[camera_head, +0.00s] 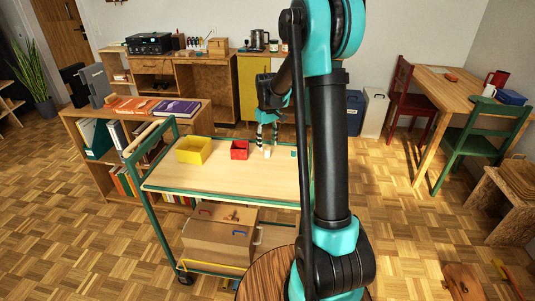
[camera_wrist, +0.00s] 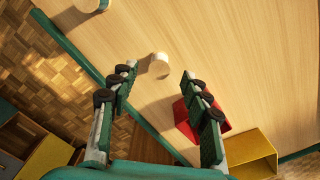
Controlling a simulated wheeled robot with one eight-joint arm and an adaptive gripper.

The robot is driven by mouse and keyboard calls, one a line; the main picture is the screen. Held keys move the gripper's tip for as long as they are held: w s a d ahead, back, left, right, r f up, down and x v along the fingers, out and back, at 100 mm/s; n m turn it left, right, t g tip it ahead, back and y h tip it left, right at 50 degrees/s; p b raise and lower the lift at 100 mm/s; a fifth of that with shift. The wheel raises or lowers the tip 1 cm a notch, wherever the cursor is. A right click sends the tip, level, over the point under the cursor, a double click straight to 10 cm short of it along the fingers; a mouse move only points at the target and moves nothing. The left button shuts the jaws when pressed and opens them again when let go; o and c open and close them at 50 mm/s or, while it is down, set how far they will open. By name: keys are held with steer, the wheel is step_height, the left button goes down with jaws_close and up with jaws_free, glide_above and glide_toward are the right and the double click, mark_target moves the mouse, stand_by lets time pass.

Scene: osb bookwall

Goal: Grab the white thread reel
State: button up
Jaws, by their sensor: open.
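A small white cylinder, which looks like the white thread reel (camera_head: 267,154), stands on the wooden top of the green-framed trolley (camera_head: 215,179), right of the red box. In the wrist view the pale reel (camera_wrist: 160,64) shows between and just beyond my two fingertips, with bare wood around it. My gripper (camera_head: 267,142) points down over the trolley top close to the reel. In the wrist view my gripper (camera_wrist: 158,76) has its fingers wide apart with nothing held between them. I cannot tell the exact height above the reel.
A red box (camera_head: 239,150) and a yellow box (camera_head: 194,150) stand left of the reel. In the wrist view the red box (camera_wrist: 184,117) is close beside the right finger. Another small round object (camera_wrist: 91,4) is at the top edge. The trolley's near part is clear.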

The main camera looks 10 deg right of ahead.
mark_target(268, 149)
steer(key=shift+d+f, duration=0.1)
steer(key=shift+f, duration=1.7)
steer(key=c, duration=1)
